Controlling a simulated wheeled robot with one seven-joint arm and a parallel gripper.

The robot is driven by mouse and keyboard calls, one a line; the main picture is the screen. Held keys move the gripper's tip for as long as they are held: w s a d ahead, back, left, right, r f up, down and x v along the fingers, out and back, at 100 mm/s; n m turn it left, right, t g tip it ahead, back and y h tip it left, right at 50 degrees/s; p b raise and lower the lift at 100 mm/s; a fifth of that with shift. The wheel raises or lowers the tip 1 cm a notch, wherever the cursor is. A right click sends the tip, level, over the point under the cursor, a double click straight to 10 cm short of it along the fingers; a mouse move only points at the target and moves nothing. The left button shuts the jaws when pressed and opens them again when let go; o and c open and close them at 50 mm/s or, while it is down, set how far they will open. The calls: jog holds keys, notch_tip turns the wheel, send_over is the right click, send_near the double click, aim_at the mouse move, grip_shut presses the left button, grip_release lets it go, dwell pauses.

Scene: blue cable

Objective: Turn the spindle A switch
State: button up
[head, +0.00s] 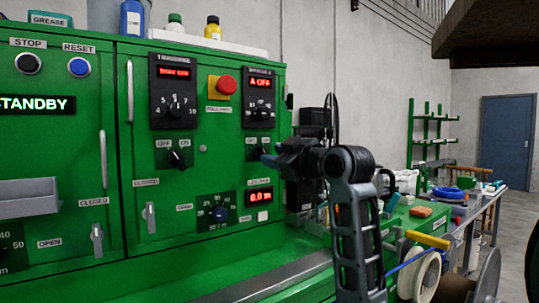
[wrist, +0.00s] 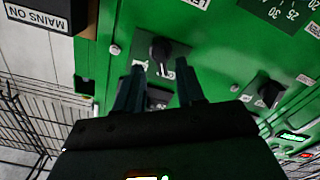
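In the wrist view the switch's black knob (wrist: 160,49) lies just beyond and between the fingertips of my gripper (wrist: 160,80). The fingers are apart and empty. I cannot tell whether either touches the knob.
A similar OFF/ON switch (head: 178,156) sits to the left, with a red emergency button (head: 227,85) above and between. A dark dial (head: 220,214) and a small red display (head: 259,197) are below. A "MAINS ON" box (wrist: 38,14) shows in the wrist view.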

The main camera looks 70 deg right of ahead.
jog(key=shift+x, duration=1.4)
jog(key=shift+c, duration=0.3)
grip_shut()
